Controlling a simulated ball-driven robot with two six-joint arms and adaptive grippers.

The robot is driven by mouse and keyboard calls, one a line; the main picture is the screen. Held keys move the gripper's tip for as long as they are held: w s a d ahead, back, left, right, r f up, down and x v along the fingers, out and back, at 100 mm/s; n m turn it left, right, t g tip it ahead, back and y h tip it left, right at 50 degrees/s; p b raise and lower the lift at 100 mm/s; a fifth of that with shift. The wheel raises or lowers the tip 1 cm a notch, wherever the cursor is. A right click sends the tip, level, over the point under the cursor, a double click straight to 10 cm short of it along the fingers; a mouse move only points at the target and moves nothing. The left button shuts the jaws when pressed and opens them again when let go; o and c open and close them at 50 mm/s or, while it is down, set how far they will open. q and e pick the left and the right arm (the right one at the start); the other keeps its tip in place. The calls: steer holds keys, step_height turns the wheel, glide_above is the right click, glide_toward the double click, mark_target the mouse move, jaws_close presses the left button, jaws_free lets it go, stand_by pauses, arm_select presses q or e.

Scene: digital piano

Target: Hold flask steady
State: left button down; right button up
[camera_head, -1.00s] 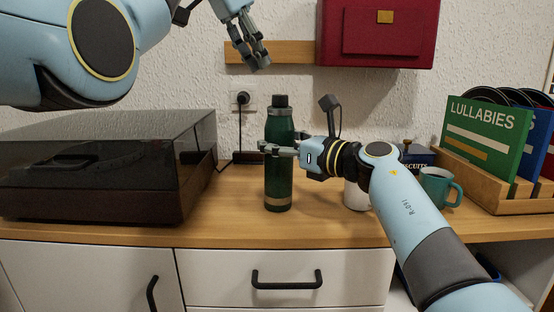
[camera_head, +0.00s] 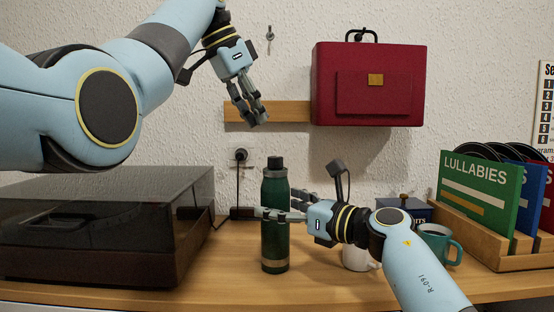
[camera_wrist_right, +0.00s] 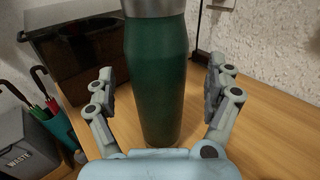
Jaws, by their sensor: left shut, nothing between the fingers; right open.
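A dark green flask (camera_head: 275,238) with a black cap stands upright on the wooden counter, and it also shows in the right wrist view (camera_wrist_right: 157,80). My right gripper (camera_head: 283,206) is at the flask from the right, at about mid-height. In the right wrist view its open fingers (camera_wrist_right: 158,92) are on either side of the flask, with a visible gap on each side. My left gripper (camera_head: 253,118) is shut and empty, above the flask in the picture, in front of the wall shelf.
A turntable with a dark lid (camera_head: 105,225) stands left of the flask. A white mug (camera_head: 357,259) and a teal mug (camera_head: 440,243) are to the right, near a record crate (camera_head: 490,245).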

steer(key=shift+p+v, duration=0.65)
steer(key=shift+v, duration=1.25)
arm_select(q)
step_height(320, 180, up, 2)
steer(key=shift+s+r, duration=0.1)
arm_select(e)
steer(key=v, duration=1.2)
steer(key=shift+f, duration=0.1)
